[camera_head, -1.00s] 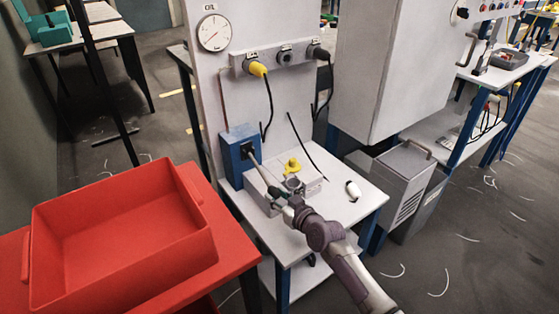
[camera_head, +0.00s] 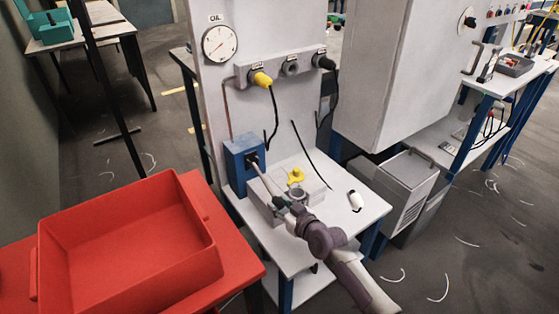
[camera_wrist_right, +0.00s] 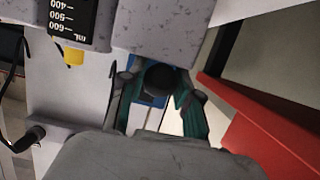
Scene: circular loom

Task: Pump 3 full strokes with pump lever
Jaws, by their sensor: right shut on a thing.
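The oil pump is a blue box (camera_head: 243,162) at the back left of the white bench, below the oil gauge. Its pale pump lever (camera_head: 266,181) slopes from the box down toward the front right. My right gripper (camera_head: 284,204) is shut on the dark end of the lever, low over the grey box on the bench. In the right wrist view, the teal fingers of my right gripper (camera_wrist_right: 160,100) stand on both sides of the lever's black knob (camera_wrist_right: 160,79). Part of the blue pump box (camera_wrist_right: 150,100) shows behind it. My left gripper is not in view.
The oil gauge (camera_head: 220,43) hangs on the white panel. A grey box with a yellow part (camera_head: 296,175) stands beside the lever. A white cylinder (camera_head: 356,200) lies on the bench (camera_head: 345,220). A red tray (camera_head: 130,250) is at the left.

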